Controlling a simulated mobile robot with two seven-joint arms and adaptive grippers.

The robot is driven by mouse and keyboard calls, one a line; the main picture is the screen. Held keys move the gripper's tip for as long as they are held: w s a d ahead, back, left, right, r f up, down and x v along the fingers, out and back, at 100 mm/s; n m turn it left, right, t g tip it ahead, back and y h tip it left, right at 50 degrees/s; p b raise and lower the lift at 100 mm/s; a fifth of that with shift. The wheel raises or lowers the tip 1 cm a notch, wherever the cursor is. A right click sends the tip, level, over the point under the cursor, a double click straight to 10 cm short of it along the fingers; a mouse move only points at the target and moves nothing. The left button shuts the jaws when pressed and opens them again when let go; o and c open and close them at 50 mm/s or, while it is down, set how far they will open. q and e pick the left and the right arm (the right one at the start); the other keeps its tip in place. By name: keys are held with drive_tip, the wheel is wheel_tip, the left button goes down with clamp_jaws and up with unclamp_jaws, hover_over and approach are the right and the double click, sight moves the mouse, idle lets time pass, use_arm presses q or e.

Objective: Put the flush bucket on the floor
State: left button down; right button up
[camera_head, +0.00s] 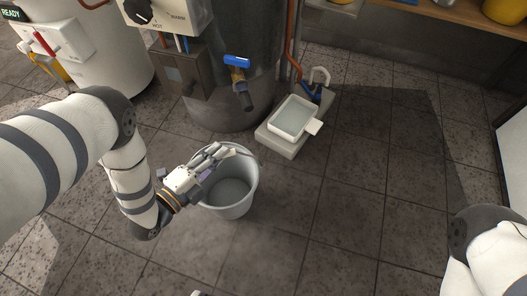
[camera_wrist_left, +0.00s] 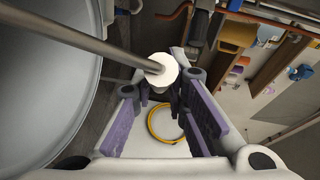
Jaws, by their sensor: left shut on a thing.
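The flush bucket (camera_head: 247,196) is a light grey pail in the middle of the head view, with its open top facing up and what looks like water inside. My left gripper (camera_head: 217,155) is at its rim on the far left side, shut on its handle. In the left wrist view, the metal handle bar (camera_wrist_left: 95,38) with a white grip (camera_wrist_left: 158,69) runs to between the fingers of my left gripper (camera_wrist_left: 165,92). The bucket wall (camera_wrist_left: 45,85) fills the left there. The bucket looks upright, low over or on the tiles; I cannot tell contact.
A dark cylindrical tank with a blue-handled valve (camera_head: 237,62) stands behind the bucket. A white tray with water (camera_head: 292,117) sits on a low block (camera_head: 277,143) to its right. Dark floor tiles (camera_head: 350,205) are clear to the right and in front. A shelf (camera_head: 455,15) is at the back right.

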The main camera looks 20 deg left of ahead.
use_arm(q)
drive_tip(key=f+b+x, duration=0.2)
drive_tip(key=b+x, duration=0.3)
drive_tip(key=x, duration=0.9)
drive_tip(key=shift+b, duration=0.3)
drive_tip(key=c, duration=2)
unclamp_jaws()
drive_tip(key=shift+s+f, duration=0.2)
drive_tip(key=shift+f, duration=0.05)
drive_tip(key=o, duration=0.4)
use_arm(e)
drive_tip(key=shift+g, duration=0.7)
drive_tip(key=f, duration=0.1)
drive_tip(key=s+f, duration=0.2)
drive_tip(key=f, duration=0.1)
drive_tip(key=shift+s+d+f, duration=0.1)
drive_tip(key=shift+s+d, duration=0.05)
drive_tip(key=shift+s, duration=0.1)
